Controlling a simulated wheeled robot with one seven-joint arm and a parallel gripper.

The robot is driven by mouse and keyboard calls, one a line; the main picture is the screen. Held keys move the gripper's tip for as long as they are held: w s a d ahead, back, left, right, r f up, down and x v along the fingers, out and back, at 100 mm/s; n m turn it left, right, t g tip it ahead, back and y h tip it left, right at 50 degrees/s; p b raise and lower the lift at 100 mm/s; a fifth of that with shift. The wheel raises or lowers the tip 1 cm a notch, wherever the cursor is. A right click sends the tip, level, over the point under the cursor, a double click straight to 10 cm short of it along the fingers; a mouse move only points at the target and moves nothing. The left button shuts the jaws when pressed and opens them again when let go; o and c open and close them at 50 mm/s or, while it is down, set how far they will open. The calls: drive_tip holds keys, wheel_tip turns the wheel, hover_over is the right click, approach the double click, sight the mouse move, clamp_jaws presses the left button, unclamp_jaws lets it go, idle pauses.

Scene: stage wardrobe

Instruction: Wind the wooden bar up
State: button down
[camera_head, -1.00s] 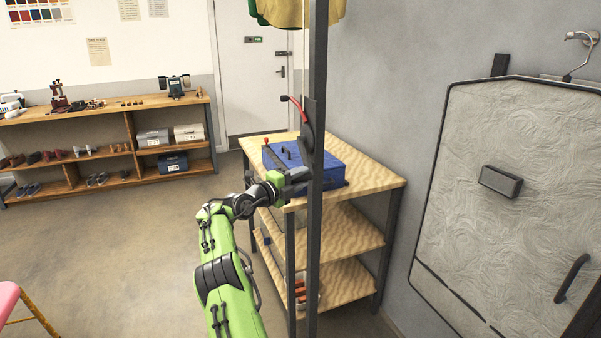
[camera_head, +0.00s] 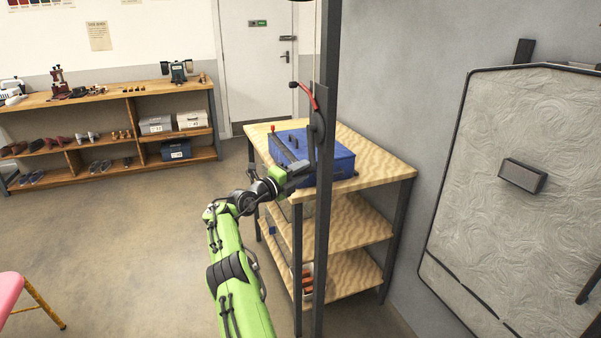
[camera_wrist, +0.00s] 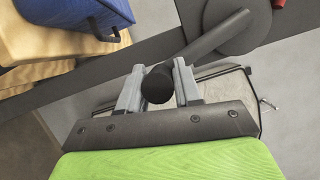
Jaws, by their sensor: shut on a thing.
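The wooden bar is not in view. A dark upright post (camera_head: 325,220) carries a winch with a round dark drum (camera_wrist: 237,22) and a red lever (camera_head: 308,96). A grey crank arm (camera_wrist: 214,38) runs from the drum to a round black handle (camera_wrist: 158,84). My gripper (camera_wrist: 158,88) is shut on this handle, with one finger on each side of it. In the head view my gripper (camera_head: 298,172) is at the left side of the post, below the drum, and the handle is hard to make out there.
Behind the post stands a wooden shelf table (camera_head: 375,165) with a blue case (camera_head: 335,160) on top. A grey textured panel (camera_head: 525,150) is at the right. A workbench (camera_head: 110,95) stands along the back left. The floor at left is mostly clear.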

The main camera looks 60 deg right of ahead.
drive_tip(key=shift+w+d, duration=0.1)
drive_tip(key=shift+d, duration=0.05)
drive_tip(key=c, duration=0.9)
unclamp_jaws()
drive_tip(key=shift+d, duration=0.1)
drive_tip(key=shift+o, duration=0.2)
drive_tip(key=shift+a+f+b, duration=0.15)
drive_tip(key=shift+a+b, duration=0.15)
drive_tip(key=shift+b, duration=0.2)
drive_tip(key=r+b+v, duration=0.1)
drive_tip(key=b+v, duration=0.1)
drive_tip(key=v, duration=1.3)
drive_tip(key=shift+w+a+f+b, duration=0.2)
drive_tip(key=shift+f+b, duration=0.1)
drive_tip(key=shift+f, duration=0.1)
